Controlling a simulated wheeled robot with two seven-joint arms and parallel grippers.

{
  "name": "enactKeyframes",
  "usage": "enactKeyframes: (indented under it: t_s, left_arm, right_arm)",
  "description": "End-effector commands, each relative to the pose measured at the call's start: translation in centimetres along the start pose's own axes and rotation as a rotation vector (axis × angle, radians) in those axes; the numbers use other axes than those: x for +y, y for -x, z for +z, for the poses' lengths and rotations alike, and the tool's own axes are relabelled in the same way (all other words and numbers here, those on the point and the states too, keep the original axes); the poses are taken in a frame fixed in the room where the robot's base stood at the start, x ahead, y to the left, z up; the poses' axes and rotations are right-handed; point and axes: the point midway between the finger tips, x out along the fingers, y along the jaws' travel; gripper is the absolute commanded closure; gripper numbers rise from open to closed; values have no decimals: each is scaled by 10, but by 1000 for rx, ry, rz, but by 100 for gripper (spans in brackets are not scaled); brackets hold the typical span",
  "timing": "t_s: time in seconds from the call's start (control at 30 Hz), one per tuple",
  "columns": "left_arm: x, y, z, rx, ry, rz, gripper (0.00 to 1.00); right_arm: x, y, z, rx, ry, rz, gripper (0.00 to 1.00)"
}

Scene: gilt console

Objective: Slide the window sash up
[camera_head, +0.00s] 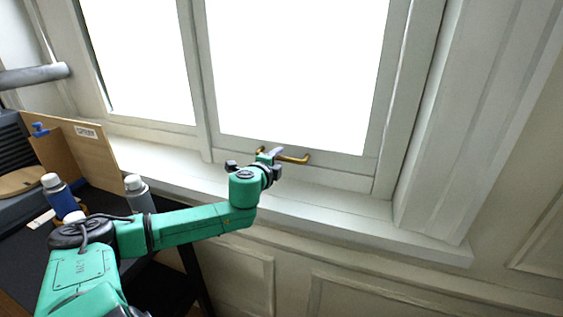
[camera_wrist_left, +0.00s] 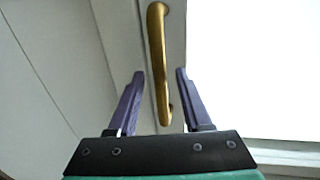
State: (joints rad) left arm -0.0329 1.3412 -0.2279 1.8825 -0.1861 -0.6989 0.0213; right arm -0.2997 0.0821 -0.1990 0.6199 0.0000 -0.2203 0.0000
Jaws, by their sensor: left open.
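The window sash (camera_head: 225,141) is a white frame around bright glass, and its bottom rail sits low, close to the sill. A brass handle (camera_head: 294,160) is fixed to the bottom rail. My left gripper (camera_head: 270,154) is at the handle and covers part of it in the head view. In the left wrist view the handle (camera_wrist_left: 157,50) runs between the two spread purple fingers of the gripper (camera_wrist_left: 160,85), with a gap on either side. The left gripper is open and holds nothing. My right gripper is not in view.
The white sill (camera_head: 330,208) runs under the window, with wall panelling below. At the left a dark table (camera_head: 105,203) carries a blue bottle (camera_head: 60,195), a grey bottle (camera_head: 138,194) and a wooden board (camera_head: 90,150). The wall at the right is bare.

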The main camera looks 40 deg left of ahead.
Motion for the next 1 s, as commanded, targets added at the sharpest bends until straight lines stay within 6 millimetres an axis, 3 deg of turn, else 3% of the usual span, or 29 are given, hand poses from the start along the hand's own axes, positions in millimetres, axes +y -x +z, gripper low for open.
enactKeyframes:
  t_s: [0.47,0.53,0.6,0.63,1.0]
  left_arm:
    - [-1,-11,-8,14,-4,0,50]
    - [-1,-11,-8,14,-4,0,70]
    - [-1,-11,-8,14,-4,0,96]
    - [-1,-11,-8,14,-4,0,100]
    - [-1,-11,-8,14,-4,0,100]
  right_arm:
    - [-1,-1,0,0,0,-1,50]
    - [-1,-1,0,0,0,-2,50]
    - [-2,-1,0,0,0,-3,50]
    - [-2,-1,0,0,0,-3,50]
    - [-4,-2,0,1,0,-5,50]
